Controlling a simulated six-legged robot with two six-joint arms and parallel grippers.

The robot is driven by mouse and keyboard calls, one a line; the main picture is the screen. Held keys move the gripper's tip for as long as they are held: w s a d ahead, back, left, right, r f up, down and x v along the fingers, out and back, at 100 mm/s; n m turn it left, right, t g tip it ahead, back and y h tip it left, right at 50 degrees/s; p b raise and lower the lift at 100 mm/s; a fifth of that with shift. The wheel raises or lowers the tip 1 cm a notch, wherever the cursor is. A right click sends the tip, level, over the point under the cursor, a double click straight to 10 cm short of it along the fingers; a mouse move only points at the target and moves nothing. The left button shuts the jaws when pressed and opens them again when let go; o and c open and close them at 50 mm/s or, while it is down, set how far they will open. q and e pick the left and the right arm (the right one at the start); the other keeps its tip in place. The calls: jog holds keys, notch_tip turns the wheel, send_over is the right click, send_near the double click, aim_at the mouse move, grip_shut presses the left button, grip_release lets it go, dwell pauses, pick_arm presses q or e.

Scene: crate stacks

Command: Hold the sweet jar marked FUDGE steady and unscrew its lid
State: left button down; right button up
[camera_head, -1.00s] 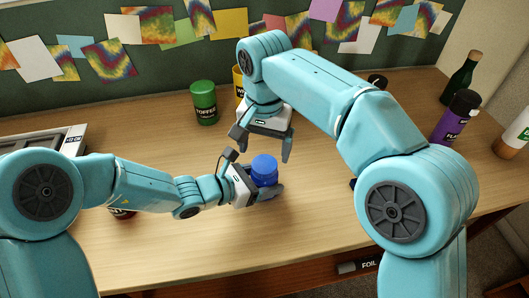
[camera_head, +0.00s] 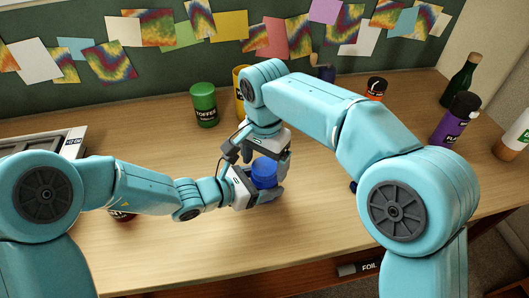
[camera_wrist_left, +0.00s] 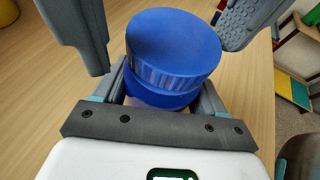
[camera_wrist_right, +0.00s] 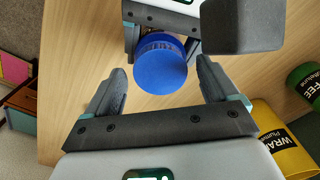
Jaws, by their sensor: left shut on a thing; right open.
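A jar with a blue screw lid (camera_head: 263,172) stands in the middle of the desk. Its lid shows with a ribbed edge in the left wrist view (camera_wrist_left: 172,45) and from above in the right wrist view (camera_wrist_right: 160,68). No label shows on it, so I cannot read FUDGE. My left gripper (camera_head: 258,195) is shut on the jar body, below the lid. My right gripper (camera_head: 263,160) is open, with its fingers on either side of the lid. In the right wrist view, gaps show between lid and fingers (camera_wrist_right: 160,88).
A green TOFFEE jar (camera_head: 204,105) and a yellow container (camera_head: 239,80) stand behind. An orange container (camera_head: 376,88), a purple bottle (camera_head: 456,120), a dark green bottle (camera_head: 460,82) and a pale bottle (camera_head: 516,134) stand right. A tray (camera_head: 74,143) lies left.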

jog(key=c, duration=1.1)
jog(key=n, duration=0.3)
jog(key=o, duration=1.2)
jog(key=shift+r, duration=0.1)
notch_tip(320, 180, up, 4)
jog(key=shift+r, duration=0.15)
pick_arm(q)
grip_release()
